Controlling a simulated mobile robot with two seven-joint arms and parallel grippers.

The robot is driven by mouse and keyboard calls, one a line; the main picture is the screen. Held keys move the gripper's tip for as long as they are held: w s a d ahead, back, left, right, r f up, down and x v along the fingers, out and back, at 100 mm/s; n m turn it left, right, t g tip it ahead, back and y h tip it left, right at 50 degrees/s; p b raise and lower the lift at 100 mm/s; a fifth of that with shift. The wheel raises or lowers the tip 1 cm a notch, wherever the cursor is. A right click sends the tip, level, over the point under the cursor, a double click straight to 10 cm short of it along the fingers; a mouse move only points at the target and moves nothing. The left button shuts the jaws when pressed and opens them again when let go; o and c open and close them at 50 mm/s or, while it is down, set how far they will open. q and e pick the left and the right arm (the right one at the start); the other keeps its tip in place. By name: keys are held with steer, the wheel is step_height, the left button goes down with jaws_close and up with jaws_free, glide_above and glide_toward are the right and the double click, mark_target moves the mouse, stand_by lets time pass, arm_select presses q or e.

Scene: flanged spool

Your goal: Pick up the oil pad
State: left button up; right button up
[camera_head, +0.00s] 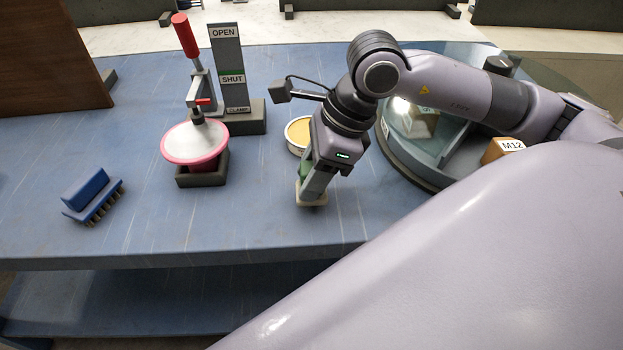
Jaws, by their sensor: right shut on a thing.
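My right gripper (312,190) points down over the middle of the blue table, near its front edge. It is shut on the oil pad, which shows as a pale beige block (315,201) at the fingertips with a green part (304,170) beside the fingers. The fingers hide much of it. I cannot tell whether its underside touches the table. My left gripper is not in view.
A round tin with a yellow top (298,132) stands just behind my right gripper. A red-handled clamp (186,36) stands left, over a pink-rimmed white spool (194,143). A blue brush (88,192) lies far left. A glass-walled round container (407,165) is at right. The front middle table (240,220) is clear.

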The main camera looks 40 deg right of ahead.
step_height(320, 180, up, 18)
steer(key=p, duration=0.1)
steer(key=shift+p, duration=0.4)
steer(key=o, duration=0.5)
steer(key=c, duration=0.4)
